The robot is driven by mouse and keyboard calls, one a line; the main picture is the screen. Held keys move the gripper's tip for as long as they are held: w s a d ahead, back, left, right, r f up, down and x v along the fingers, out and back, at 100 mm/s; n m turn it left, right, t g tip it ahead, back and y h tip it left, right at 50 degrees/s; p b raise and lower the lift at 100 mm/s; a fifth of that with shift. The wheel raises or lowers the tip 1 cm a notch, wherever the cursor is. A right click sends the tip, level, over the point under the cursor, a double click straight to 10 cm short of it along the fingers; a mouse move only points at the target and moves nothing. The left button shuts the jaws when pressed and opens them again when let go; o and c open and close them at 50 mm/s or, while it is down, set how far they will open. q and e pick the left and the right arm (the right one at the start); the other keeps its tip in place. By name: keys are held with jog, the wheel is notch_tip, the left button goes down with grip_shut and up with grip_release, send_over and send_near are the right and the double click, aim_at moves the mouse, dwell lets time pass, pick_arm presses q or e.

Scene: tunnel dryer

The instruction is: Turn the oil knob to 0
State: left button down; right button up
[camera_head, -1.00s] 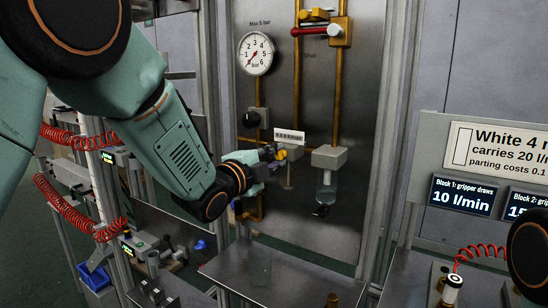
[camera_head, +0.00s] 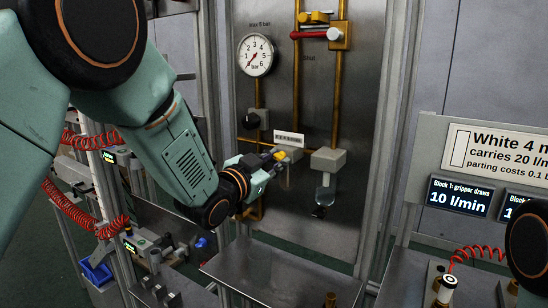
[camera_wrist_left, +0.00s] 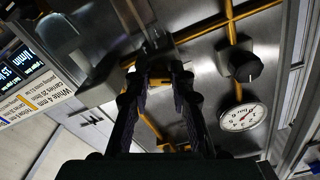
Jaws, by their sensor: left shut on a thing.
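The oil knob (camera_head: 280,155) looks like the small yellow knob at the left side of a grey block (camera_head: 292,152) on the metal panel, below a white scale label (camera_head: 289,138). My left gripper (camera_head: 274,162) is at this knob, its fingers closed around it. In the left wrist view, the two dark fingers (camera_wrist_left: 160,82) converge on a small part in front of the block, and the knob itself is mostly hidden by them. The scale marks are too small to read. My right gripper is out of view.
A pressure gauge (camera_head: 256,55) and a black knob (camera_head: 251,120) are on the panel, left and above. A second grey block (camera_head: 328,159) with a bowl stands close on the right. Brass pipes and a red-handled valve (camera_head: 315,34) are above. A metal shelf (camera_head: 275,275) lies below.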

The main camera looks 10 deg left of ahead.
pick_arm(q)
jog(key=shift+d+n+p, duration=0.1)
jog(key=shift+n+p, duration=0.7)
jog(key=shift+n, duration=1.5)
jog(key=c, duration=1.1)
grip_release()
jog(key=shift+c, duration=0.2)
jog(key=shift+s, duration=0.1)
jog(key=v, duration=1.2)
